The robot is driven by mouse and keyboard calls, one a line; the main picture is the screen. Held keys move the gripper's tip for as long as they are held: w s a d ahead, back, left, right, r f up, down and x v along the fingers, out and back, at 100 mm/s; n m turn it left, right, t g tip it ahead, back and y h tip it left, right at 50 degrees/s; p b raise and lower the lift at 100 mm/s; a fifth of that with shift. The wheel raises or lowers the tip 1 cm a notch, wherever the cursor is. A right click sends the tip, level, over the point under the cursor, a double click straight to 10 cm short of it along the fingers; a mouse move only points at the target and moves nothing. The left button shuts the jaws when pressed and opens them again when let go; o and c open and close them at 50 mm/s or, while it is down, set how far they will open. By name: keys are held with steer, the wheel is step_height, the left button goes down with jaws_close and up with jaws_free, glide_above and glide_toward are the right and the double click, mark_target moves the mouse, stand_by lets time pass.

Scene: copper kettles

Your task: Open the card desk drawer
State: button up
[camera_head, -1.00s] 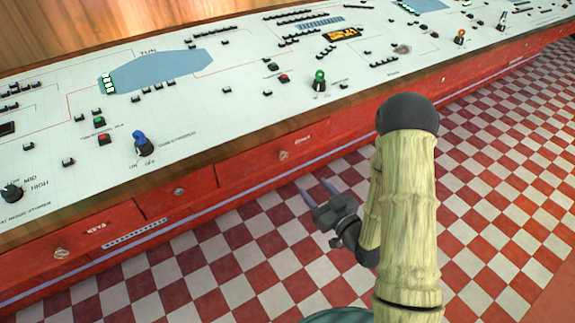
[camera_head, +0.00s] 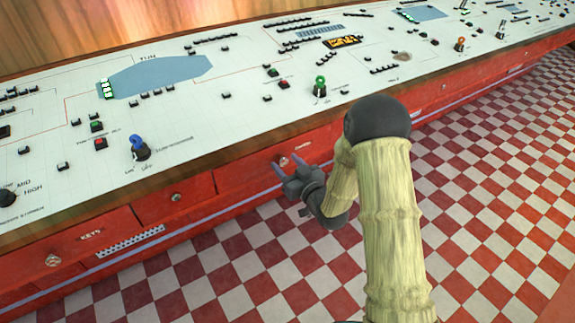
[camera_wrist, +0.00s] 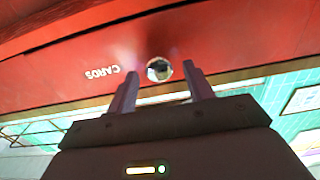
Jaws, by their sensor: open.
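The card desk drawer is a red front (camera_head: 243,172) in the desk below the white control panel, and it looks shut. In the wrist view the drawer front (camera_wrist: 75,62) carries the word "CARDS" upside down beside a round shiny knob (camera_wrist: 158,69). My gripper (camera_head: 288,164) is open and empty, close in front of this drawer in the head view. In the wrist view its two fingers (camera_wrist: 160,86) point at the drawer, with the knob showing between their tips. I cannot tell whether the fingers touch it. The head view partly hides the knob behind the gripper.
A drawer marked "KEYS" (camera_head: 85,237) and a smaller drawer (camera_head: 172,197) are to the left, each with a knob. The wooden desk edge (camera_head: 190,177) overhangs the drawers. The panel (camera_head: 230,110) has many switches. The red and white checkered floor (camera_head: 270,280) is clear.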

steer(key=shift+w, duration=0.1)
jaws_close()
stand_by(0.3)
